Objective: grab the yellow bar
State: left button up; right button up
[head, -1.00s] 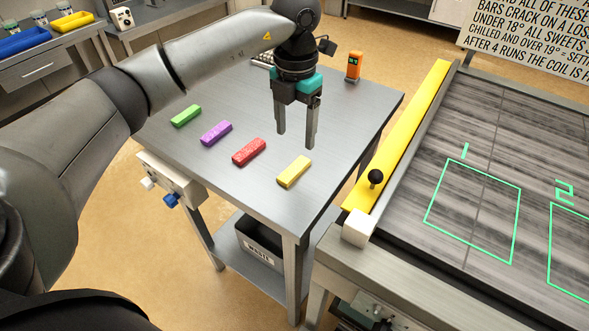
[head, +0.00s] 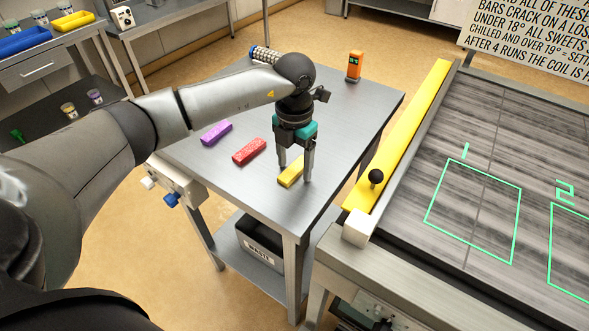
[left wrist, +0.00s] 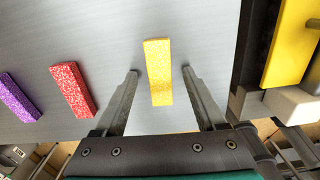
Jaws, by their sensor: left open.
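The yellow bar (head: 290,173) lies on the steel table (head: 345,115), near its front right part. My left gripper (head: 296,173) points down at the bar, its fingers apart. In the left wrist view the yellow bar (left wrist: 158,72) shows between the two open fingers (left wrist: 160,72), with a gap on each side. In the head view one finger covers part of the bar. Whether the fingertips are level with the bar or above it, I cannot tell. My right gripper is not in view.
A red bar (head: 249,151) and a purple bar (head: 216,131) lie left of the yellow bar. An orange device (head: 355,65) stands at the table's back. A slab with a yellow edge strip (head: 405,130) and black knob (head: 376,176) stands to the right.

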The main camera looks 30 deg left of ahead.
pick_arm(q)
grip_shut()
dwell(0.4)
